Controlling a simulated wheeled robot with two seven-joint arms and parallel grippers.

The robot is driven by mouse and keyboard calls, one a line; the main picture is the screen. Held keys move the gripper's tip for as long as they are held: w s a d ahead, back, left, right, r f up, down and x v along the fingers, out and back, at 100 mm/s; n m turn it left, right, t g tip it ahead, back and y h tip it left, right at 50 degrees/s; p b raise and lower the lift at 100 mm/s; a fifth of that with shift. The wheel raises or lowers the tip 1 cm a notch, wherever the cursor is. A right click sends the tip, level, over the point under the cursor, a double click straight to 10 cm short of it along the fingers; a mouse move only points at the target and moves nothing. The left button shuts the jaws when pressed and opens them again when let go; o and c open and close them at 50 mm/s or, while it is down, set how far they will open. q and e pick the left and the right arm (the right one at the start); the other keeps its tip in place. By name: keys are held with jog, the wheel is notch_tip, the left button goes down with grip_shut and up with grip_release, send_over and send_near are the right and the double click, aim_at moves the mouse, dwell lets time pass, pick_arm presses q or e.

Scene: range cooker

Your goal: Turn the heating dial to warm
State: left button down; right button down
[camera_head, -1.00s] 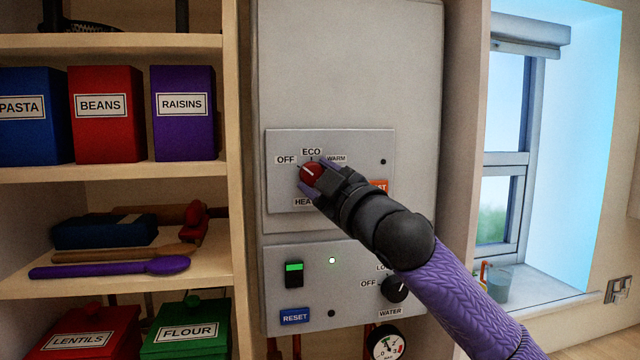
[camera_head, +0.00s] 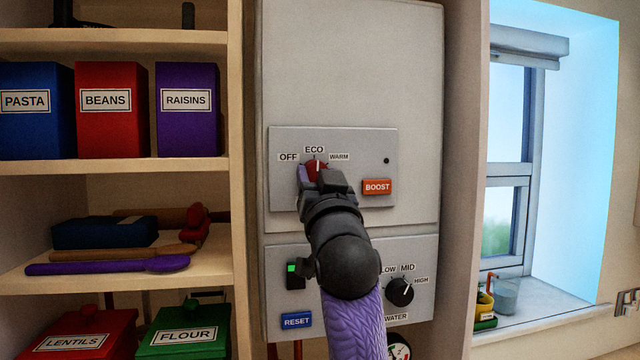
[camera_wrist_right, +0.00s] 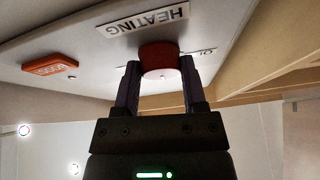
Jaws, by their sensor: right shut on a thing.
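The red heating dial (camera_head: 318,165) sits on the upper grey panel, with the labels OFF, ECO and WARM (camera_head: 339,156) around its top. Its white pointer stands nearly upright, at about ECO. My right gripper (camera_head: 314,174) is shut on the dial and comes from below, hiding its lower part and the label under it. In the right wrist view the red dial (camera_wrist_right: 158,58) is between the two purple fingers of my right gripper (camera_wrist_right: 160,80), beside the HEATING label (camera_wrist_right: 143,20). My left gripper is not in view.
An orange BOOST button (camera_head: 377,187) is right of the dial. Below are a black water dial (camera_head: 400,291), a blue RESET button (camera_head: 296,321) and a green-lit switch (camera_head: 294,274). Shelves with boxes (camera_head: 187,110) stand left; a window (camera_head: 505,190) is right.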

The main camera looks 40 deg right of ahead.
jog(key=m+h, duration=0.1)
jog(key=m, duration=0.1)
jog(key=m+g+h, duration=0.1)
jog(key=m, duration=0.1)
jog(key=shift+w+a+m+g, duration=0.15)
jog(key=shift+m+g, duration=0.15)
jog(key=m+g+h, duration=0.1)
jog(key=m, duration=0.1)
jog(key=m+g, duration=0.1)
jog(key=m, duration=0.1)
jog(key=shift+h, duration=0.4)
jog(key=m+g+p, duration=0.1)
jog(key=m+g, duration=0.1)
jog(key=m, duration=0.1)
jog(key=shift+a+r+m+h, duration=0.1)
jog(key=shift+r+m+h, duration=0.05)
jog(key=shift+m+h, duration=0.2)
jog(key=shift+m+g+h+p, duration=0.25)
jog(key=shift+m+g+p, duration=0.75)
jog(key=shift+m, duration=0.95)
jog(key=shift+c, duration=0.7)
grip_release()
